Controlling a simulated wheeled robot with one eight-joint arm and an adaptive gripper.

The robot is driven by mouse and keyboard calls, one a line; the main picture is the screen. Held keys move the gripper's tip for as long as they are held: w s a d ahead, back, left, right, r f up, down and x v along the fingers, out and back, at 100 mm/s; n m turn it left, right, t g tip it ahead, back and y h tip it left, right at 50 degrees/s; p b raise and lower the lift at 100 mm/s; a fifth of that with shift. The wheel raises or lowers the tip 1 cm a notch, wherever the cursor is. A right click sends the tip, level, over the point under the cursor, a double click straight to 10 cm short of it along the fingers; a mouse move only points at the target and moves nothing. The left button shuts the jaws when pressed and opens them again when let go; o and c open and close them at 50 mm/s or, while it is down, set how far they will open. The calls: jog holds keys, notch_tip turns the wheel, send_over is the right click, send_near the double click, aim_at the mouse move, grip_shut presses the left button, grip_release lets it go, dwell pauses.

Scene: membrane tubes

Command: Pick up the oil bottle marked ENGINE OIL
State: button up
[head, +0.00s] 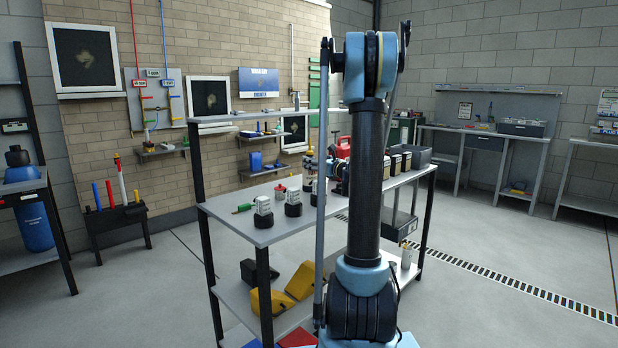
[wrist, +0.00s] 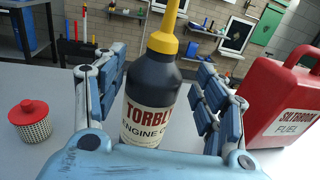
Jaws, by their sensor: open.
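The oil bottle (wrist: 150,88) is dark with a yellow spout cap. Its cream label reads "TORBL…" and "ENGINE O…", with the right end of the lettering out of sight. It stands upright between the fingers of my gripper (wrist: 161,72) in the wrist view. The fingers are open, one on each side of the bottle, with a visible gap on the left and right. The palm hides the bottle's base.
A red fuel can (wrist: 284,108) stands close to the right finger. A white mesh filter with a red lid (wrist: 31,120) stands at the left. The shelf unit (head: 240,232) also carries several small parts on its top. Floor on the right (head: 490,270) is clear.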

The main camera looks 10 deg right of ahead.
jog(key=w+a+f, duration=0.3)
jog(key=w, duration=0.3)
jog(key=shift+w+a+f, duration=0.3)
jog(key=shift+a, duration=0.1)
grip_shut()
dwell(0.4)
